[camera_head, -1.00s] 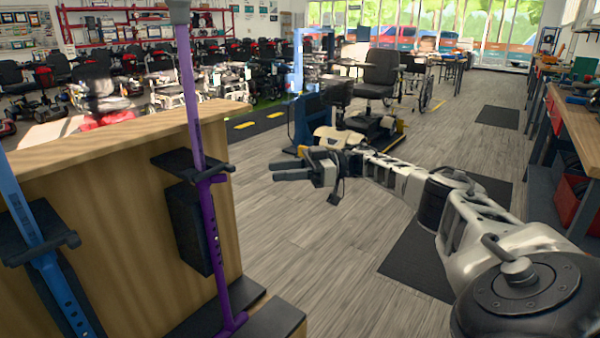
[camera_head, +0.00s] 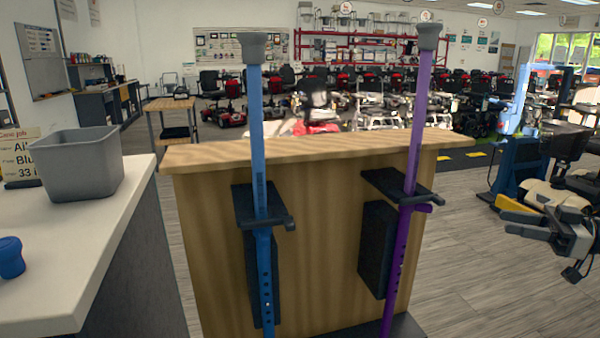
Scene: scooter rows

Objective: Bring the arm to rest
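My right gripper (camera_head: 507,223) shows at the right edge, its two dark grey fingers pointing left with a gap between them and nothing in it. It hangs in the air, clear of the wooden stand, and most of its arm is out of the picture. My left gripper is not in view. A blue cane (camera_head: 259,150) and a purple cane (camera_head: 414,150) stand upright at the front of the wooden stand (camera_head: 320,210), each in a black holder. The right gripper is to the right of both canes and apart from them.
A white counter (camera_head: 100,240) at the left bears a grey bin (camera_head: 82,165), a blue object (camera_head: 10,257) and a sign (camera_head: 18,145). A mobility chair stands behind my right gripper. Rows of scooters fill the back. Grey floor (camera_head: 455,250) is free right of the stand.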

